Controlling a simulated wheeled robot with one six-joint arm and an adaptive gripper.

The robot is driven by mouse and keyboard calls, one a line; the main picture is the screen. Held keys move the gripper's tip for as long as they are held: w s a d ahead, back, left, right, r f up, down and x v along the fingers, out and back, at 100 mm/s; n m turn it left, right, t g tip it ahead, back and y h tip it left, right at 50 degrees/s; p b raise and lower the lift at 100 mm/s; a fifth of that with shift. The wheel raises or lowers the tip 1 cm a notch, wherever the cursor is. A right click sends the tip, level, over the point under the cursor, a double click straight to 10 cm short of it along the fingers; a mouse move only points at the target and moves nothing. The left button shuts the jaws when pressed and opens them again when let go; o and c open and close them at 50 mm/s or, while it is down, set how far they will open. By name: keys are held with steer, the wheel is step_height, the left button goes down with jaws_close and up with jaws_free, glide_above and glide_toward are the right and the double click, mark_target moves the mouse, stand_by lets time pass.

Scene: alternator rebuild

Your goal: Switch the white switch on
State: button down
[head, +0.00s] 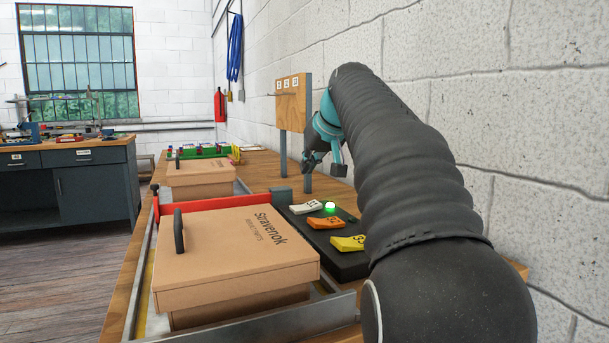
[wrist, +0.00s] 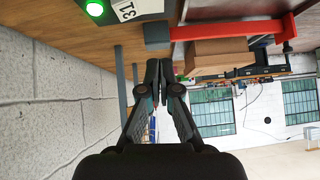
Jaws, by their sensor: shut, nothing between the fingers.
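The white switch (head: 306,207) is at the far end of a black panel (head: 340,262), beside a glowing green light (head: 329,207). In the wrist view, part of the white switch (wrist: 138,8) and the lit green light (wrist: 94,8) show at the top edge. My gripper (head: 311,161) is above and beyond the panel in the head view, near a wooden board on posts, apart from the switch. In the wrist view, the fingers of my gripper (wrist: 158,68) are together with nothing between them. The switch's exact tilt is too small to tell.
An orange switch (head: 326,222) and a yellow switch (head: 348,243) are nearer on the panel. A cardboard box (head: 235,250) stands left, by a red bar (head: 215,203). The wooden board (head: 293,103) is close to my gripper. A block wall (head: 480,90) bounds the right.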

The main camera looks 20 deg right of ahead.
steer(key=shift+a+v, duration=0.15)
steer(key=shift+v, duration=0.75)
steer(key=shift+a+v, duration=0.1)
steer(key=shift+v, duration=0.85)
